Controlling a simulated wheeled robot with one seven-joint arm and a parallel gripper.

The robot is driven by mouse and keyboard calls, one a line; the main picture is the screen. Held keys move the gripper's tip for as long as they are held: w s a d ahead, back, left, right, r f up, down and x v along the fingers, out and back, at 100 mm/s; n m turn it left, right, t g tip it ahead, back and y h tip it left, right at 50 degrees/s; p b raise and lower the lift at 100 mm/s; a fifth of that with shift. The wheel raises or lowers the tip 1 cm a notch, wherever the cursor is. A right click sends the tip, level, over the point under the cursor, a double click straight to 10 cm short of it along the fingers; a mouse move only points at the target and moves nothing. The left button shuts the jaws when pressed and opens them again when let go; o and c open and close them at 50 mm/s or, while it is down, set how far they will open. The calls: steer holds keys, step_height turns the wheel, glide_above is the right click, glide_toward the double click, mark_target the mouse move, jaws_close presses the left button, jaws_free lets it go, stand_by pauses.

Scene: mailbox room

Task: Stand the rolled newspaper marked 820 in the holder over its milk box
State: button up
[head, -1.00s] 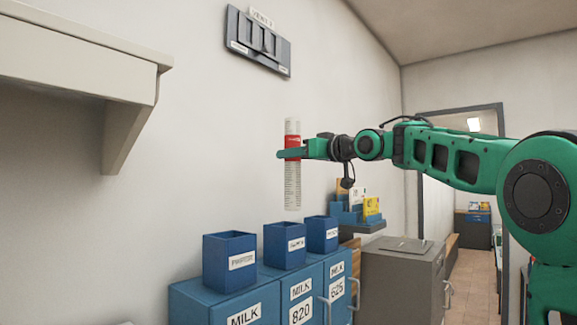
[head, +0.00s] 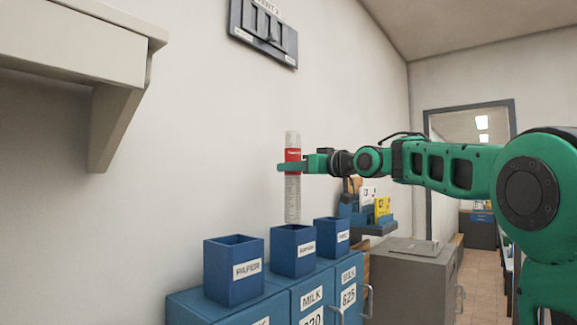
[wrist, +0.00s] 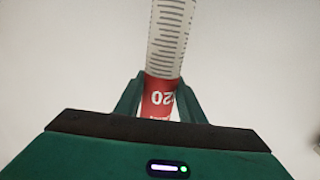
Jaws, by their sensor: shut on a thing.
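The rolled newspaper (head: 292,205) is upright, printed white with a red band. That holder stands on the blue milk box marked 820 (head: 311,298), whose number is partly cut off.
Another blue paper holder (head: 233,275) stands to the left and a third (head: 331,237) to the right, over the box marked 625 (head: 348,297). A grey cabinet (head: 408,265) and a tray of cards (head: 370,222) are farther right. A shelf (head: 75,50) juts out at upper left.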

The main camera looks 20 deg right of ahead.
mark_target(299, 203)
steer(key=shift+f, duration=4.95)
steer(key=o, duration=1.2)
steer(key=v, duration=1)
steer(key=shift+s+d, duration=0.25)
steer(key=shift+s, duration=0.1)
